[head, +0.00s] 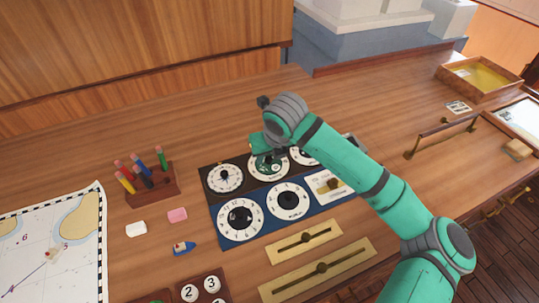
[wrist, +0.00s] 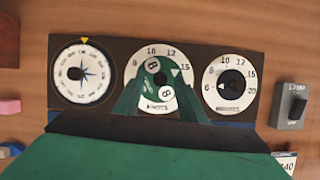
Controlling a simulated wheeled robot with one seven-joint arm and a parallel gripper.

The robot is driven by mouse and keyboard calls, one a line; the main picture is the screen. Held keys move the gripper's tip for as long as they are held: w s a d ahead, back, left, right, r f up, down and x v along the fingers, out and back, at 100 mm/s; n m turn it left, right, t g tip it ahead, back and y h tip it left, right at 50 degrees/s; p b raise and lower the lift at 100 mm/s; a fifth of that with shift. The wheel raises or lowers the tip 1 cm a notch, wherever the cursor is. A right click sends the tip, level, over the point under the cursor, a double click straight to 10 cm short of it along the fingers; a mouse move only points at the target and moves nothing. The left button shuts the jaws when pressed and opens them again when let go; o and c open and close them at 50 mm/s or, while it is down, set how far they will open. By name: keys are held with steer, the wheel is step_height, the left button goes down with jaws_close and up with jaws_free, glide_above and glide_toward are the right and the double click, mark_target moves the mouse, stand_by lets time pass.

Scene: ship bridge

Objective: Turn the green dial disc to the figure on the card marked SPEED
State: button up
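The green dial disc (wrist: 160,78) sits in the middle of a white dial face marked KNOTS, with figures such as 8, 10, 12 and 15 around it. In the head view my gripper (head: 265,150) covers much of that dial. I cannot read a SPEED card.
A compass dial (wrist: 82,73) is left of the disc and a smaller numbered dial (wrist: 230,84) right. A lamp switch (wrist: 294,105) stands farther right. A pen rack (head: 150,183), pink eraser (head: 177,215) and brass sliders (head: 318,268) surround the panel. A small card (head: 458,107) lies at the right.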

jaws_close()
steer(key=shift+d, duration=0.1)
steer(key=n, duration=0.2)
steer(key=n+y, duration=0.1)
steer(key=shift+w+d+n+g, duration=0.15)
steer(key=shift+d+n+g, duration=0.05)
steer(key=shift+n+g, duration=0.2)
steer(key=shift+w+n+g+y, duration=0.1)
steer(key=shift+n+g+y, duration=0.45)
steer(key=shift+n, duration=1.35)
steer(key=shift+y, duration=0.25)
jaws_free()
